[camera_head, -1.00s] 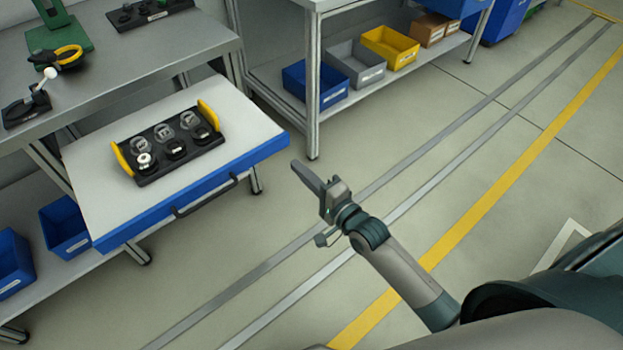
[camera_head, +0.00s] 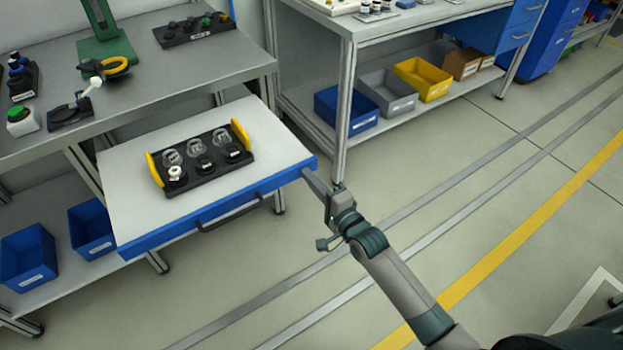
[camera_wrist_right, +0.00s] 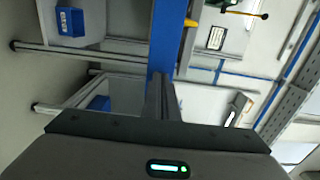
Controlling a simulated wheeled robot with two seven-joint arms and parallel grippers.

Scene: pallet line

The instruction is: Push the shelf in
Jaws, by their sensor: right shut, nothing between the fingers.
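The pull-out shelf (camera_head: 265,150) is a light board with a blue front edge and a dark handle (camera_head: 229,214). It sticks out from under the grey workbench. My right gripper (camera_head: 306,173) is shut and empty, its fingertips at the right end of the blue front edge. I cannot tell whether they touch it. In the right wrist view the shut fingers (camera_wrist_right: 161,88) point at the blue edge (camera_wrist_right: 163,40). A black tray (camera_head: 203,160) with yellow handles stands on the shelf and holds small round parts. My left gripper is not in view.
The workbench (camera_head: 160,80) holds a green stand (camera_head: 103,40), a black clamp and small part holders. A second bench (camera_head: 400,22) with blue, grey and yellow bins (camera_head: 422,78) stands at the right. Blue bins (camera_head: 28,258) sit below left. The floor in front is open.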

